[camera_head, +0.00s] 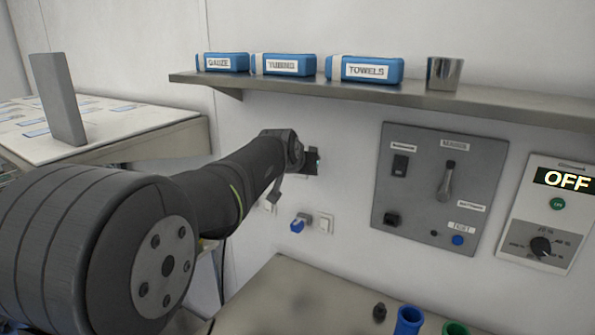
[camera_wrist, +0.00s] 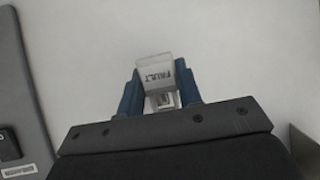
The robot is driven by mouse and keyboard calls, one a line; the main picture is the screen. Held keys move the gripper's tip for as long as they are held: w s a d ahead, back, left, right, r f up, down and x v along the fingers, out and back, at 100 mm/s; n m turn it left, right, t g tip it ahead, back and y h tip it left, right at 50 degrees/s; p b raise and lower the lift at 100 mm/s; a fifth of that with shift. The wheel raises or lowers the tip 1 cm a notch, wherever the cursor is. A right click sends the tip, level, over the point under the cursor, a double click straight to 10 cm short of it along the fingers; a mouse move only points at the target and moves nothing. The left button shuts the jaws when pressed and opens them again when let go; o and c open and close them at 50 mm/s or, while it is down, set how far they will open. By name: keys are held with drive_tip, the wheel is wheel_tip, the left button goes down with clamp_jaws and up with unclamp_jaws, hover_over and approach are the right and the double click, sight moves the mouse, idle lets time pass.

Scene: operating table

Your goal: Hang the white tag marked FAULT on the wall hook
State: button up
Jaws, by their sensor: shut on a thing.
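The white tag marked FAULT (camera_wrist: 155,72) is between the two blue fingers of my gripper (camera_wrist: 159,90) in the wrist view. Its lettering appears upside down there. My gripper is shut on the tag and faces a pale wall. In the head view my dark arm reaches to the wall below the shelf, and the fingers and tag cannot be made out clearly at its end. I cannot make out the wall hook in either view; the arm may hide it.
A shelf (camera_head: 470,103) with blue boxes and a metal cup (camera_head: 443,73) runs above the arm. A grey control panel (camera_head: 425,215) and a unit reading OFF (camera_head: 552,215) are on the wall to the right. A blue plug (camera_head: 298,224) sticks out below the arm's end.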

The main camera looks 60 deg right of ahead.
drive_tip(key=shift+d+f, duration=0.25)
drive_tip(key=shift+d, duration=0.5)
drive_tip(key=shift+d+f, duration=0.25)
drive_tip(key=shift+d, duration=0.5)
drive_tip(key=o, duration=1)
drive_tip(key=shift+o, duration=0.2)
drive_tip(key=v, duration=1.7)
drive_tip(key=shift+a, duration=0.25)
